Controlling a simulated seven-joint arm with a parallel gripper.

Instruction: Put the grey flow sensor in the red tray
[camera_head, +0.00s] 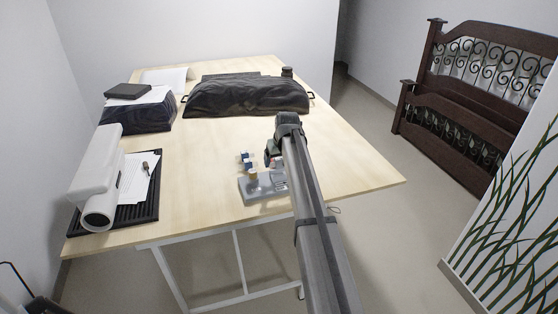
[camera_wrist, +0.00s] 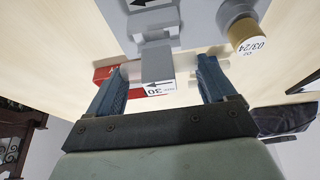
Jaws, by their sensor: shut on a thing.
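A grey stand (camera_head: 250,193) with small blue-white parts (camera_head: 246,159) is near the table's front edge. A white device (camera_head: 95,185) stands left; a black-covered bulk (camera_head: 245,97) lies behind. Bare table (camera_head: 345,160) lies right.

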